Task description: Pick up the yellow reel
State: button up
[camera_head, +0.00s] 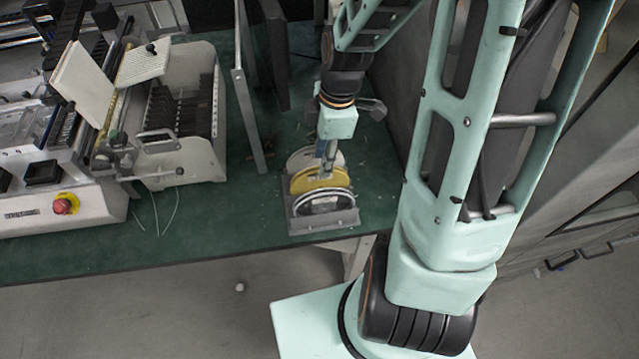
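The yellow reel (306,180) stands upright in a grey holder (324,224) on the green table, near its front edge. A white reel (299,160) stands behind it and a dark and silver reel (324,203) stands in front of it. My gripper (328,172) points down from above, with its tip in front of or at the upper part of the yellow reel. The fingers are small and overlap the reels in this view, so I cannot tell whether they are open, shut or touching the reel. Part of the yellow reel is hidden by the gripper and the front reel.
A white machine with dark slots (200,150) and a control unit with a red button (65,204) stand on the left of the green table (110,254). A tall metal plate (250,110) stands just left of the reels. Grey cabinets (590,190) are at the right.

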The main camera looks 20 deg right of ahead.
aim_at(308, 180)
jog(key=shift+w+a+f, duration=0.15)
jog(key=shift+w+f, duration=0.05)
jog(key=shift+f, duration=1.1)
jog(key=shift+w+a+f, duration=0.15)
jog(key=shift+f, duration=1.1)
jog(key=shift+c, duration=0.3)
grip_shut()
